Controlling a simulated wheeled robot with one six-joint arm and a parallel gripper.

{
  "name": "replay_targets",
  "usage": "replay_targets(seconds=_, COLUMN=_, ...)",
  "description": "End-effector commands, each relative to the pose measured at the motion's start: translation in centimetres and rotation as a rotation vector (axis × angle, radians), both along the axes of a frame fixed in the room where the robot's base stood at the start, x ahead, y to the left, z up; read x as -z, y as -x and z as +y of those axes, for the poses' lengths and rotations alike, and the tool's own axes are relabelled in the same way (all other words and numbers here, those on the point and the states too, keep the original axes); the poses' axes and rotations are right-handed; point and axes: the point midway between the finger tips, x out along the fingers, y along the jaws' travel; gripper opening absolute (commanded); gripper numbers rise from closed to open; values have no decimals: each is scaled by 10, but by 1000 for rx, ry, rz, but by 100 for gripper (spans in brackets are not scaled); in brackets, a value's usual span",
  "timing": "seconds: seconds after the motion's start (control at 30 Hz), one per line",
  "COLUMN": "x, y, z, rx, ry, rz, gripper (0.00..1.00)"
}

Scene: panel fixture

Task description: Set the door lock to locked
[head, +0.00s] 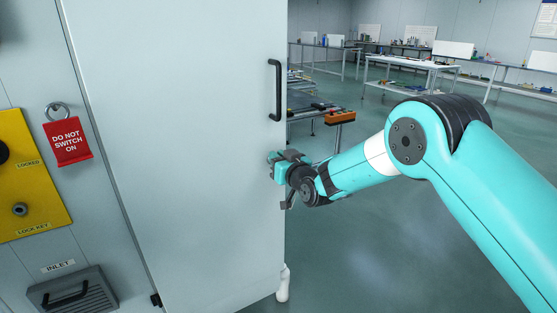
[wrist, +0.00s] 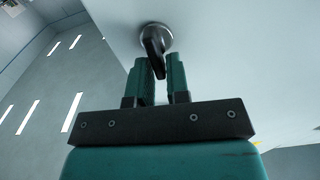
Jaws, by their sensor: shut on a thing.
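The door (head: 190,130) is a tall pale grey panel with a black bar handle (head: 275,90) near its right edge. The door lock (wrist: 156,34) shows in the wrist view as a round metal base on the pale door face with a dark turn lever (wrist: 153,62) standing out of it. My gripper (wrist: 158,74) is shut on this lever, one finger on each side. The lever looks slightly tilted. In the head view my gripper (head: 278,164) is at the door's right edge, below the bar handle, and hides the lock. No lock marking is readable.
On the left are a yellow plate (head: 30,180) marked LOCKED and LOCK KEY, a red hanging tag (head: 67,143) and an inlet vent (head: 70,290). The floor (head: 400,260) at right is open.

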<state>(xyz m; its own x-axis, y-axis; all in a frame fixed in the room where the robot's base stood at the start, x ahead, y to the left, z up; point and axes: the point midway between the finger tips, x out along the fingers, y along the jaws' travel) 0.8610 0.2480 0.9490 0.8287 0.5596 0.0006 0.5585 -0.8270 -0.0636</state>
Motion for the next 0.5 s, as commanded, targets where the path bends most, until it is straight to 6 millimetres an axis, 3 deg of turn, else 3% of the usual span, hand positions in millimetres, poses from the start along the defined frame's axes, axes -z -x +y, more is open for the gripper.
replay_targets(seconds=0.5, x=2, y=-1, z=-1, rx=-1, ry=-87, rz=61, gripper=0)
